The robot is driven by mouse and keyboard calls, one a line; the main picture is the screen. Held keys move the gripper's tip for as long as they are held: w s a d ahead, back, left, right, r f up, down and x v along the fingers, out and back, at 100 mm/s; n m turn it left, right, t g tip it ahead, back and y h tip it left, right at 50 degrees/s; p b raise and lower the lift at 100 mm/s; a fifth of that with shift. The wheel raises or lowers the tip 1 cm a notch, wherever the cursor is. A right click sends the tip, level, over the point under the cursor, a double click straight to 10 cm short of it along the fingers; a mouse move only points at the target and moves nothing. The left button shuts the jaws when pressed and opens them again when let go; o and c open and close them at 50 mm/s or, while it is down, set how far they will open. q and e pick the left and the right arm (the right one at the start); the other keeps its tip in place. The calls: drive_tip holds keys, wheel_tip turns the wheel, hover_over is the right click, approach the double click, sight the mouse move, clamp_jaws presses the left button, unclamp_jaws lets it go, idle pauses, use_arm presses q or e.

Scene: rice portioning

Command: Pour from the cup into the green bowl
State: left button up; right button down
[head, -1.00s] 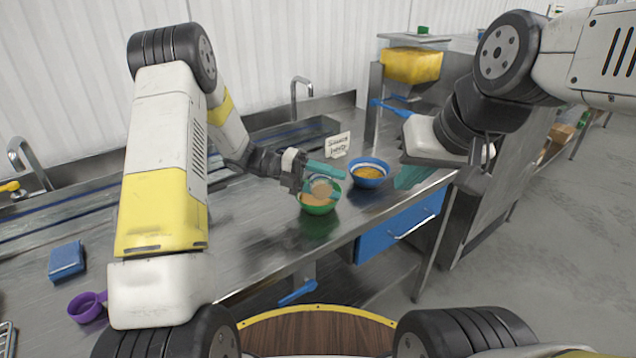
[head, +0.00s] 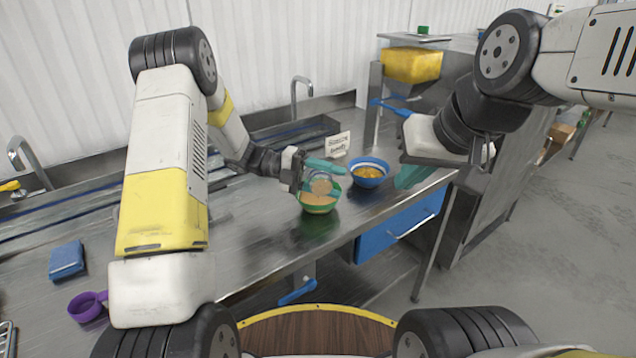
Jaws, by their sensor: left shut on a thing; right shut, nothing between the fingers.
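The green bowl (head: 318,208) stands on the steel counter near its front edge and holds tan grains. My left gripper (head: 318,178) is right over the bowl, its teal fingers shut on a cup. The cup (head: 321,187) looks see-through and tilted, with its mouth towards the bowl; the fingers partly hide it, and I cannot tell how much is in it. My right gripper (head: 412,176) is shut and empty, low at the counter's right end, partly hidden by its own wrist.
A blue bowl (head: 369,180) with yellow-orange contents stands right of the green bowl. A small sign (head: 338,145) is behind them. A dispenser with a yellow hopper (head: 411,66) and blue lever is at the back right. A purple cup (head: 86,306) and blue block (head: 67,260) lie left.

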use_arm(q)
drive_tip(key=shift+w+r, duration=0.1)
idle(0.3)
drive_tip(key=shift+s+f+m, duration=0.25)
drive_tip(key=shift+m, duration=0.15)
drive_tip(key=shift+s+d+f+m+t+y, duration=0.1)
drive_tip(key=shift+s+f+m+t+y, duration=0.2)
drive_tip(key=shift+s+m, duration=0.2)
drive_tip(key=shift+s+f+m+t+y, duration=0.15)
drive_tip(key=shift+s+m+t+y, duration=0.05)
drive_tip(key=shift+s+m+t, duration=0.25)
